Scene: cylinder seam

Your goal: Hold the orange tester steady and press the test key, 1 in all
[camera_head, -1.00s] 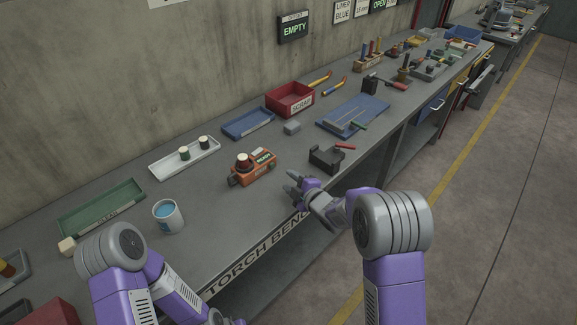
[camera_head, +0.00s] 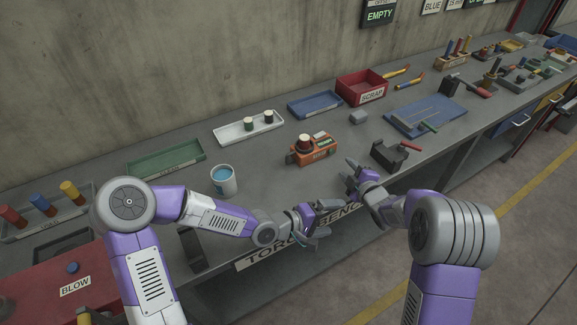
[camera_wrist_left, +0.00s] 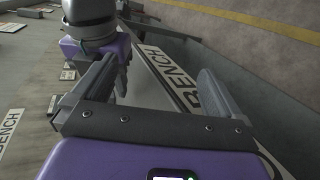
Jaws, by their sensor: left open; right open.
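The orange tester (camera_head: 318,153) stands on the bench in the head view, with a dark red, pale-topped round part on its left and a small green-lit panel on its right. Its test key is too small to make out. My right gripper (camera_head: 351,173) is open and empty, just in front and to the right of the tester, apart from it. My left gripper (camera_head: 318,222) is open and empty over the bench's front edge, nearer than the tester. In the left wrist view its two fingers (camera_wrist_left: 150,90) are spread wide; the tester is not visible there.
A black fixture with a red handle (camera_head: 389,155) stands right of my right gripper. A grey block (camera_head: 358,117) sits behind the tester. A white tray (camera_head: 228,137) and a cup of blue liquid (camera_head: 223,181) are to the left.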

